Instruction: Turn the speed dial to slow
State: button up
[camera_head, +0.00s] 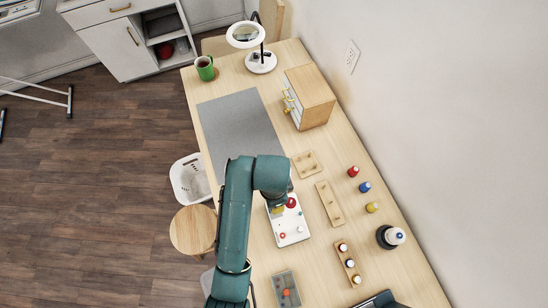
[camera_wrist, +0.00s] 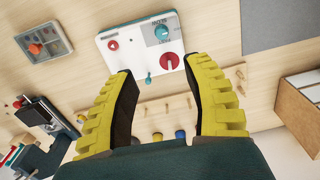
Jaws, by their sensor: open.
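The white control panel (camera_head: 296,232) lies on the table below my gripper (camera_head: 279,209) in the head view. In the head view my arm hides part of the panel.
Wooden peg boards (camera_head: 330,203) lie right of the panel. Red, blue and yellow spools (camera_head: 364,187) stand beyond them. A grey tray (camera_head: 277,282) is in front, and a grey mat (camera_head: 240,128) is behind. A wooden drawer box (camera_head: 318,102) stands near the wall.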

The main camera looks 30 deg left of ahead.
notch_tip(320, 180, down, 16)
jog(key=b, duration=0.2)
jog(key=shift+w+b, duration=0.1)
jog(key=shift+b, duration=0.2)
jog(key=shift+r, duration=0.1)
grip_shut()
